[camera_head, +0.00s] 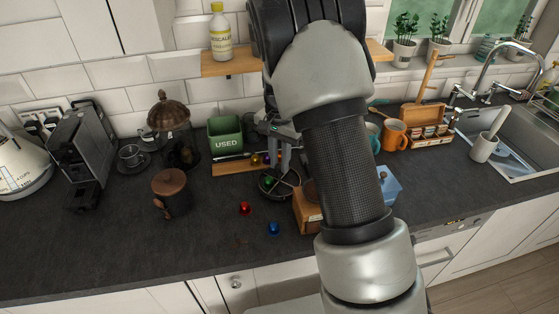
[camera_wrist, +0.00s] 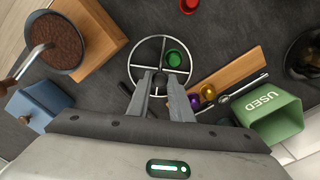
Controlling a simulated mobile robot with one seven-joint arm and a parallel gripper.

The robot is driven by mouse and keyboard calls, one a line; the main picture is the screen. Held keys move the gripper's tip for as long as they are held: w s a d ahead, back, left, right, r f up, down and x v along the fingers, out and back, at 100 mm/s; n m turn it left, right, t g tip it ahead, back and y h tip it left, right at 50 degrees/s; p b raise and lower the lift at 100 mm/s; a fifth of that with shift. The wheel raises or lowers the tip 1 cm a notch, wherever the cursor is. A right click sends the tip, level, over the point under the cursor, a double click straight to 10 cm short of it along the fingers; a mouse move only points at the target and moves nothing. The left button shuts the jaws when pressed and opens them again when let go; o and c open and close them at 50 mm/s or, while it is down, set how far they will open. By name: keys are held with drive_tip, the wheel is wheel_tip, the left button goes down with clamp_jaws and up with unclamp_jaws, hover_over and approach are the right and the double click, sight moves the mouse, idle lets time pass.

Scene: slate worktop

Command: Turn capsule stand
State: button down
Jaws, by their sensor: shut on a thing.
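The capsule stand is a round wire ring with crossing spokes. It stands on the worktop below my gripper, and its rim shows in the head view (camera_head: 262,193) and in the wrist view (camera_wrist: 137,47). A green capsule (camera_wrist: 174,58) sits within the ring; it also shows in the head view (camera_head: 268,181). My gripper (camera_wrist: 159,80) points down over the stand, its fingers closed around a dark upright part near the ring's middle, apparently the stand's post. My arm hides part of the stand in the head view (camera_head: 284,165).
A red capsule (camera_head: 244,208) and a blue capsule (camera_head: 274,228) lie loose in front. Purple (camera_wrist: 208,91) and gold (camera_wrist: 195,102) capsules are by the wooden board (camera_wrist: 230,78). A green USED bin (camera_head: 226,135) stands behind, a wooden box (camera_head: 306,212) right, a lidded jar (camera_head: 171,192) left.

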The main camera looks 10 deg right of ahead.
drive_tip(key=shift+w+r, duration=0.1)
drive_tip(key=shift+r, duration=0.05)
drive_tip(key=c, duration=1.6)
unclamp_jaws()
wheel_tip(320, 180, up, 17)
drive_tip(key=shift+r, duration=0.15)
